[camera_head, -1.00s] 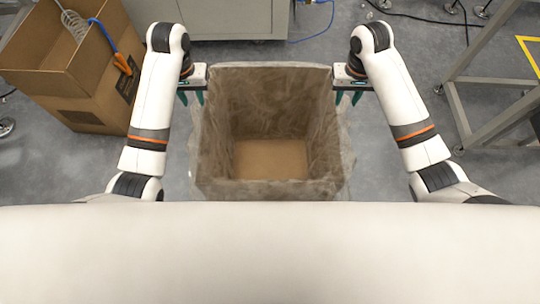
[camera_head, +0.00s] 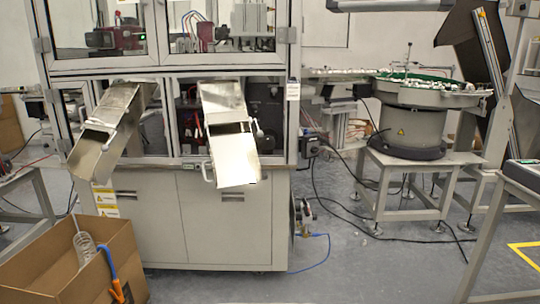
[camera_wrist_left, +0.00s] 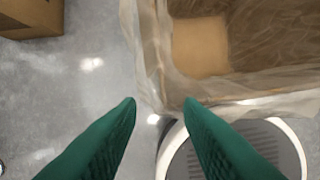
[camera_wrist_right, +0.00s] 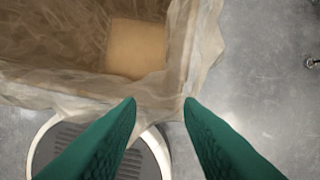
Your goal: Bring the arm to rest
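My left gripper (camera_wrist_left: 158,102) has its two green fingers spread apart with nothing between them. It is above the edge of a box lined with clear plastic (camera_wrist_left: 150,50), which fills the upper right of the left wrist view. My right gripper (camera_wrist_right: 160,102) is also spread and empty, above the opposite edge of the same lined box (camera_wrist_right: 180,50). The box looks empty, with its brown bottom showing. Neither arm is visible in the head view, which looks ahead at the machine.
A grey cabinet machine (camera_head: 190,225) with two metal chutes (camera_head: 228,130) stands ahead. A bowl feeder (camera_head: 415,125) on a stand is to its right. A cardboard box (camera_head: 70,270) with a blue-handled tool is at lower left. A metal frame (camera_head: 490,225) stands at right.

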